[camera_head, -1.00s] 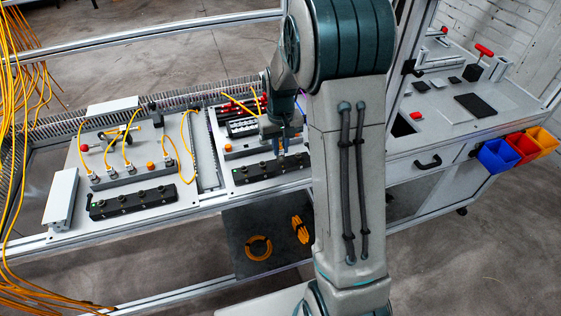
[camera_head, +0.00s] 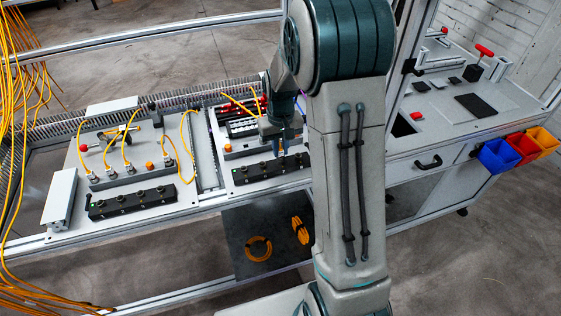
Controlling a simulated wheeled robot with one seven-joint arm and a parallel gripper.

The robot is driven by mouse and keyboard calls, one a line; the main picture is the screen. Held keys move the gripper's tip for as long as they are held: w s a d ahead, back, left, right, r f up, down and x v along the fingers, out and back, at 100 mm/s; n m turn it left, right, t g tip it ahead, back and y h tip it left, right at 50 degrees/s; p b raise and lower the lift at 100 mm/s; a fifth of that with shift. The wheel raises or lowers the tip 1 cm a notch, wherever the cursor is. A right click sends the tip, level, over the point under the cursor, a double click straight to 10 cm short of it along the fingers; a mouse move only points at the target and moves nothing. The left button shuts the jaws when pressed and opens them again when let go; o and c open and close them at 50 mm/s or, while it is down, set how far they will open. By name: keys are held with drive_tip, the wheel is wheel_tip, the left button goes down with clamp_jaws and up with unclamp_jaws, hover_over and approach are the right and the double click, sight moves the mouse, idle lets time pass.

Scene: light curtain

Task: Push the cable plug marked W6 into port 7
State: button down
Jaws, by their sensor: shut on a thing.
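My gripper (camera_head: 281,150) points down over the right-hand black port strip (camera_head: 252,174), near its middle. It is shut on a small cable plug, which is mostly hidden by the fingers. The plug's mark is too small to read. The fingertips are at or just above the strip's top; I cannot tell whether the plug is inside a port. The port numbers are not legible. A second black port strip (camera_head: 133,203) lies on the left panel. Yellow cables with plugs (camera_head: 112,173) stand in a grey holder behind it.
My arm hides the right end of the right panel. A white block (camera_head: 61,197) stands at the left panel's edge. Yellow cables (camera_head: 20,110) hang at far left. Blue, red and yellow bins (camera_head: 497,157) hang at right. A dark shelf (camera_head: 275,225) below holds orange coils.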

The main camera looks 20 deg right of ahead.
drive_tip(key=shift+s+f, duration=0.1)
drive_tip(key=shift+f, duration=0.05)
drive_tip(key=c, duration=0.9)
unclamp_jaws()
drive_tip(key=shift+r+p, duration=2.6)
drive_tip(key=shift+r, duration=1.25)
